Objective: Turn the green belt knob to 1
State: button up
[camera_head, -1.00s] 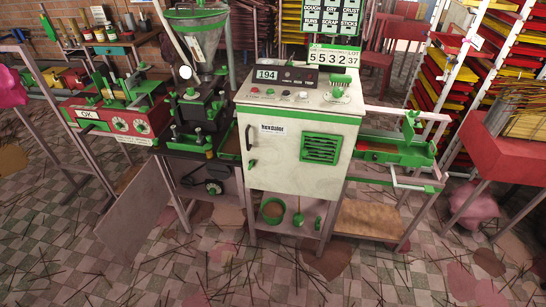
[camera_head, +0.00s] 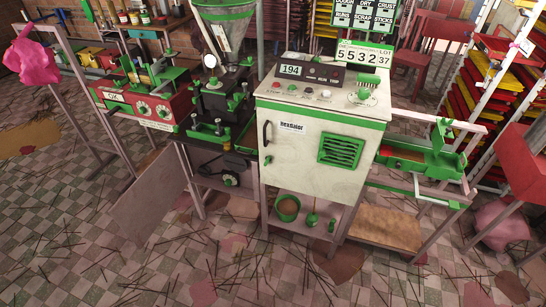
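A white cabinet machine (camera_head: 315,165) with green trim stands right of centre in the head view. Its sloped top panel carries a display reading 194 (camera_head: 290,70), a row of small buttons and lamps, and a green knob (camera_head: 363,94) on a pale round dial at the right end. Marks surround the dial, but they are too small to read. I cannot tell the knob's setting or whether it is the belt knob. My gripper is not in view.
A red box with two white dials (camera_head: 142,108) stands left of the cabinet. A green-framed stand (camera_head: 420,155) adjoins it on the right. A grey panel (camera_head: 150,197) leans in front at left. The tiled floor (camera_head: 120,260) in front is open, with thin sticks scattered on it.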

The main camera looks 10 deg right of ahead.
aim_at(228, 183)
jog(key=i+j+u, duration=0.15)
jog(key=i+j, duration=0.2)
jog(key=i+j+u, duration=0.1)
jog(key=i+j, duration=0.2)
jog(key=i, duration=0.2)
jog(key=i+j+u, duration=0.15)
jog(key=i, duration=0.35)
jog(key=i+j+u, duration=0.1)
jog(key=i+j, duration=0.2)
jog(key=i, duration=0.15)
jog(key=i+j+u, duration=0.15)
jog(key=i, duration=0.3)
